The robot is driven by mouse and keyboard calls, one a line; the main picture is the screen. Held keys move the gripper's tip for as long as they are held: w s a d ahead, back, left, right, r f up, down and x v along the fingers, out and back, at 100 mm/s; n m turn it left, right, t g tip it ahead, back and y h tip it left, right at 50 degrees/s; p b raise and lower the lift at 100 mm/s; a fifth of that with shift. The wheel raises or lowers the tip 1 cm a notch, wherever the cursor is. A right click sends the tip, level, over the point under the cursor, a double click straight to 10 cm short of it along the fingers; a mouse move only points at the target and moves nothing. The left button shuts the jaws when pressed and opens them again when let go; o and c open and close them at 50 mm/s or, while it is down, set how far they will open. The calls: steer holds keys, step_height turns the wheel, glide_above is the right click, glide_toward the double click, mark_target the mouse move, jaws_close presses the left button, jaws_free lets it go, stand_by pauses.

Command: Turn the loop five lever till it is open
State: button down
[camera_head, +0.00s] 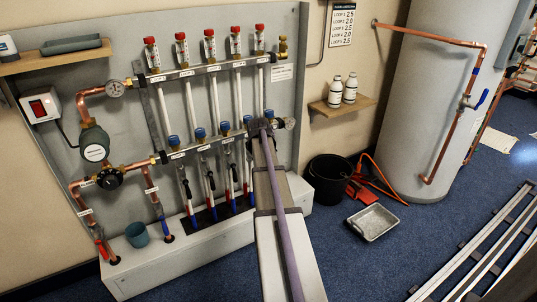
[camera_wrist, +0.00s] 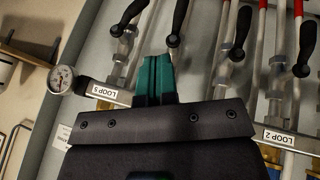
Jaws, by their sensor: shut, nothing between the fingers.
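In the wrist view, which shows the labels upside down, the LOOP 5 label (camera_wrist: 103,92) is left of my gripper (camera_wrist: 155,62). Above it is the loop five valve with a black-handled lever (camera_wrist: 134,11). The handle slants up to the right; its exact angle to the pipe is hard to tell. My gripper's green fingers are shut and empty, just right of and below that lever, apart from it. They point between it and the neighbouring lever (camera_wrist: 177,24). In the head view my arm covers the loop five lever.
More black-handled levers (camera_wrist: 240,35) hang to the right in the wrist view, close together. A gauge (camera_wrist: 61,79) is at the left. In the head view a black bucket (camera_head: 330,180) and a metal tray (camera_head: 373,222) are on the floor right of my arm.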

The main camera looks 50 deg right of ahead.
steer(key=s+d+b+x, duration=0.1)
steer(key=d+b+x, duration=0.1)
steer(key=b+x, duration=0.8)
steer(key=x, duration=0.2)
steer(key=shift+w+d+f, duration=0.2)
steer(key=shift+d, duration=0.1)
steer(key=shift+b, duration=0.35)
